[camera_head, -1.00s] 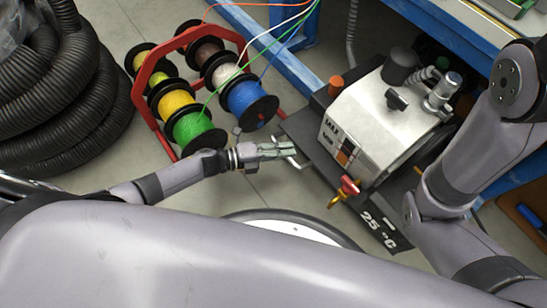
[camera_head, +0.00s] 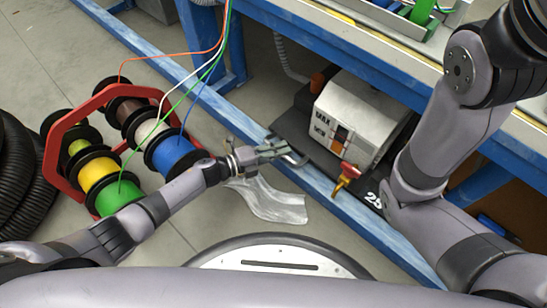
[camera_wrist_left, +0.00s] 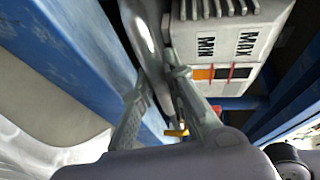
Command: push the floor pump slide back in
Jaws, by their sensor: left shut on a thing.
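The pump (camera_head: 358,118), a white box with a MAX/MIN panel, sits on a black slide (camera_head: 318,170) under the blue bench. The slide has a metal handle (camera_head: 299,162) at its front left edge. My left gripper (camera_head: 280,150) is shut on this handle. The left wrist view shows the handle (camera_wrist_left: 147,40) running between the two fingers (camera_wrist_left: 158,98), with the pump (camera_wrist_left: 225,45) just beyond. A brass valve with a red knob (camera_head: 347,175) stands at the slide's front. My right gripper is out of view; only its arm shows.
The blue bench frame's low beam (camera_head: 345,212) runs close under the slide. Cable spools on a red rack (camera_head: 58,150) stand at left, their wires rising to the bench. A crumpled clear sheet (camera_head: 270,200) lies on the floor. A black hose (camera_head: 14,165) lies far left.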

